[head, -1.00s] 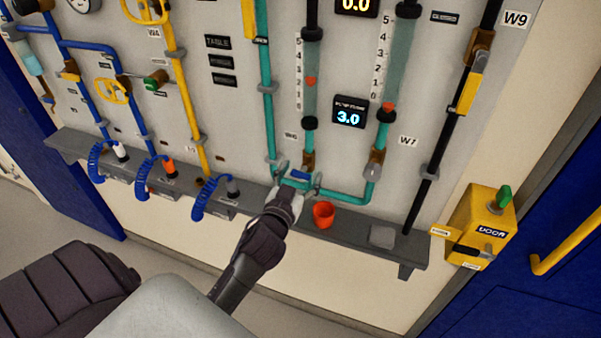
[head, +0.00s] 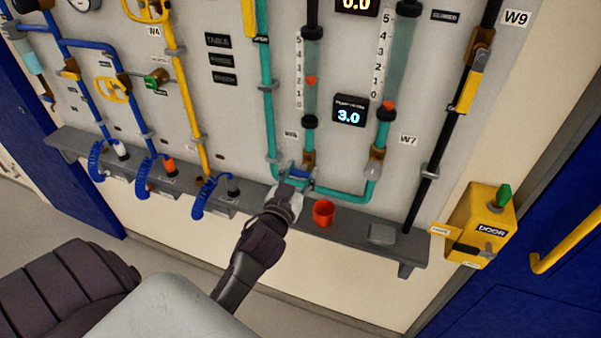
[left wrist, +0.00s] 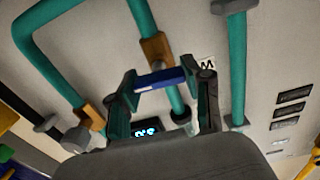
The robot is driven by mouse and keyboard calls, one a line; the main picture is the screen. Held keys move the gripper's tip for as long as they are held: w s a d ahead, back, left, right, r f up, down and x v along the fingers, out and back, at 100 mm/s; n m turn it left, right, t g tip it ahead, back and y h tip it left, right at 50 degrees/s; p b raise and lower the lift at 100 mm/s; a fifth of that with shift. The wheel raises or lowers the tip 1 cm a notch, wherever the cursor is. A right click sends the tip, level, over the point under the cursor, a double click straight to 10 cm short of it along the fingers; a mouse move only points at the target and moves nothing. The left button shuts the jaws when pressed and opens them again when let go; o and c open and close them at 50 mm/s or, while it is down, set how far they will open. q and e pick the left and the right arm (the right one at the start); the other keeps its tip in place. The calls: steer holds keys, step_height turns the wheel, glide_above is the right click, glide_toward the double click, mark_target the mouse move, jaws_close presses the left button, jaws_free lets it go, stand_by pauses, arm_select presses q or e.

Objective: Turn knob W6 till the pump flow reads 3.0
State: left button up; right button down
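Knob W6 (head: 299,174) is a blue bar handle on the teal pipe at the foot of the left flow tube, below its small label (head: 291,134). It also shows in the left wrist view (left wrist: 160,80). My left gripper (head: 297,177) is at the knob; in the left wrist view its fingertips (left wrist: 160,79) sit against both ends of the blue bar, shut on it. The pump flow display (head: 350,111) reads 3.0 in blue digits. The left tube's orange float (head: 311,80) is partway up its scale. My right gripper is not in view.
A grey ledge (head: 350,222) runs below the pipes, with an orange-red cup (head: 323,212) right of my gripper and a grey block (head: 382,234) further right. The W7 tube (head: 400,65) stands to the right. A yellow door box (head: 478,225) is at far right.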

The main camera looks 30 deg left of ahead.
arm_select(q)
steer(key=o, duration=0.4)
steer(key=shift+s, duration=0.15)
steer(key=v, duration=1.1)
steer(key=shift+s, duration=0.35)
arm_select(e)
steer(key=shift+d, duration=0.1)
arm_select(q)
steer(key=shift+f, duration=0.1)
steer(key=s+d+f+m+g+h+b, duration=0.1)
steer(key=s+d+f+g, duration=0.15)
steer(key=f, duration=1.05)
steer(key=s+d+f+m+g+h+b, duration=0.1)
steer(key=s+d+f+g+h, duration=0.15)
steer(key=f, duration=1.05)
steer(key=s+d+f+g+h+b, duration=0.1)
steer(key=d+f+g, duration=0.2)
steer(key=f, duration=1)
steer(key=s+f+m+g+b, duration=0.1)
steer(key=s+f+g, duration=0.3)
steer(key=s+f, duration=0.6)
steer(key=s+a+f+m+g, duration=0.1)
steer(key=s+f+g, duration=0.3)
steer(key=s+f, duration=0.7)
steer(key=s, duration=0.5)
steer(key=shift+s+a+b, duration=0.2)
steer(key=shift+a+b, duration=0.15)
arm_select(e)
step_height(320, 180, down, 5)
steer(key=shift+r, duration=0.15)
